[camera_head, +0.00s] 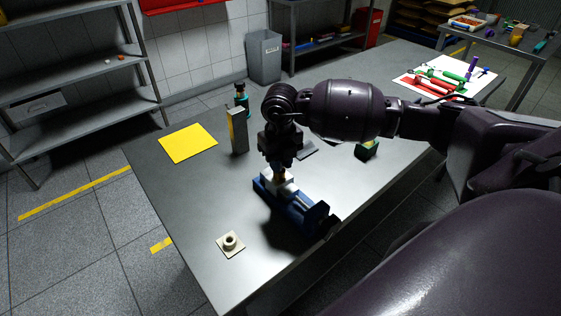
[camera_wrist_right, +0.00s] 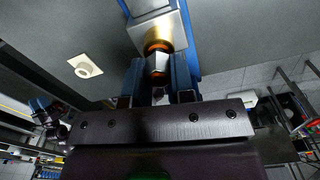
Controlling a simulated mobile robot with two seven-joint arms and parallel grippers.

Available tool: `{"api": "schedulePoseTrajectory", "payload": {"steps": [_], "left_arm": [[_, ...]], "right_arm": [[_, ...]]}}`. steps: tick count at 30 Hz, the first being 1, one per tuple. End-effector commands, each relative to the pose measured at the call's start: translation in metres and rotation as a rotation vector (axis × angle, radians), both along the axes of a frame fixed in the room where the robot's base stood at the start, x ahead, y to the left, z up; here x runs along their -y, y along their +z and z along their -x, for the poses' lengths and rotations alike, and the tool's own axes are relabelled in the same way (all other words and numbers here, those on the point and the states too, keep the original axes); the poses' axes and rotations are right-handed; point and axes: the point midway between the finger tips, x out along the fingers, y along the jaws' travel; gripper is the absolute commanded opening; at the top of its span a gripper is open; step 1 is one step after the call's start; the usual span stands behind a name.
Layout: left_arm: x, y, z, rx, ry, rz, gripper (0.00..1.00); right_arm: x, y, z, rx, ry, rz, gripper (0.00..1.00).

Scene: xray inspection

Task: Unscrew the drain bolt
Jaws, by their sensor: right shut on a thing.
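A blue vise (camera_head: 300,212) stands on the grey table and holds a pale metal block (camera_head: 284,187). My right gripper (camera_head: 279,168) points down over this block. In the right wrist view, the drain bolt (camera_wrist_right: 159,62) shows a silver head with a copper-coloured collar behind it, set against the pale block (camera_wrist_right: 155,33). The blue fingers of my right gripper (camera_wrist_right: 159,78) are on either side of the silver head and shut on it. The bolt's lower part is hidden.
A small square plate with a round socket (camera_head: 230,243) lies near the table's front edge. A yellow sheet (camera_head: 188,143) lies at left, beside an upright grey block (camera_head: 238,130). A white mat with coloured tools (camera_head: 440,78) lies at the far right.

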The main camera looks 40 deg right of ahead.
Motion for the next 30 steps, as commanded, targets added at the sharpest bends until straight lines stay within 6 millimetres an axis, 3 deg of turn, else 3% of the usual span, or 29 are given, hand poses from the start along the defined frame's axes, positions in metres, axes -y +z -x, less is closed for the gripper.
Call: {"api": "schedulePoseTrajectory", "payload": {"steps": [11,30], "left_arm": [[0.0,0.005,-0.003,0.008,-0.002,0.0,0.43],[0.0,0.02,0.0,0.007,0.002,0.0,0.43]], "right_arm": [[0.0,0.005,0.0,0.001,0.0,0.0,0.0],[0.0,0.031,0.0,0.001,0.0,0.0,0.0]]}}
